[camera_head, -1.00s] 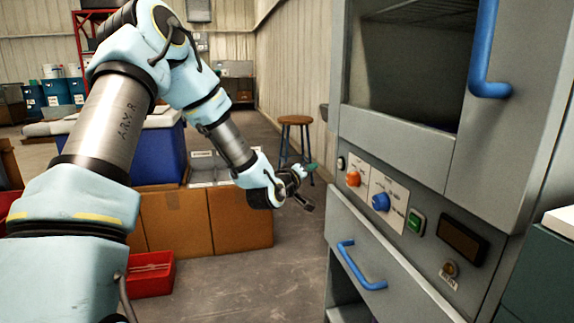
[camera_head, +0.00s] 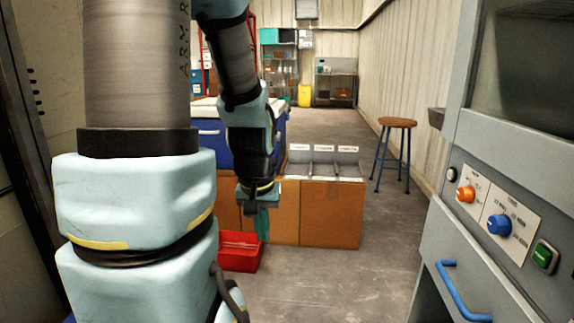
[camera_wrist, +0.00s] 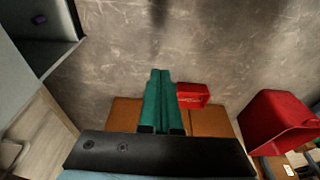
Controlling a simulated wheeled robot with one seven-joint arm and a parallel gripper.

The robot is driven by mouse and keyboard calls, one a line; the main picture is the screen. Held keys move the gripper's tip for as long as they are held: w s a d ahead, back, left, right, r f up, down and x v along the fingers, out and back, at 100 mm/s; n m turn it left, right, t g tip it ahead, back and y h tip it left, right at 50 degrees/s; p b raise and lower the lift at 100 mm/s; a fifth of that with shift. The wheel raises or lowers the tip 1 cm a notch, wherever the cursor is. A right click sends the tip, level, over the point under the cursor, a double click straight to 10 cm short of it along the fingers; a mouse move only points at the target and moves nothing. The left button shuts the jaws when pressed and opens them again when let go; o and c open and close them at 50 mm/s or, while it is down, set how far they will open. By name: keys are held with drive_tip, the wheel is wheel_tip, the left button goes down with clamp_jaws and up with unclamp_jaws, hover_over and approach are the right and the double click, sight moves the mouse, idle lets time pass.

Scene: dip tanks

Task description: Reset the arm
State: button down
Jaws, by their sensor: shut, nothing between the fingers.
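My gripper (camera_head: 262,222) hangs from my arm and points down, in front of the cardboard boxes in the head view. Its green fingers are shut together with nothing between them. In the wrist view the same gripper (camera_wrist: 160,75) points out over the bare concrete floor. My arm folds down on the left side of the head view and hides part of the room behind it.
A red bin (camera_head: 240,252) stands on the floor beside the cardboard boxes (camera_head: 330,215), which carry a grey divided tray (camera_head: 325,163). A grey cabinet (camera_head: 480,195) with knobs and a blue handle is at right. A stool (camera_head: 397,124) stands behind. Floor between is clear.

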drive_tip(key=w+p+v, duration=0.2)
drive_tip(key=p+v, duration=1.9)
drive_tip(key=v, duration=0.1)
drive_tip(key=shift+a+r+g+p, duration=0.35)
drive_tip(key=shift+a+g+p, duration=0.05)
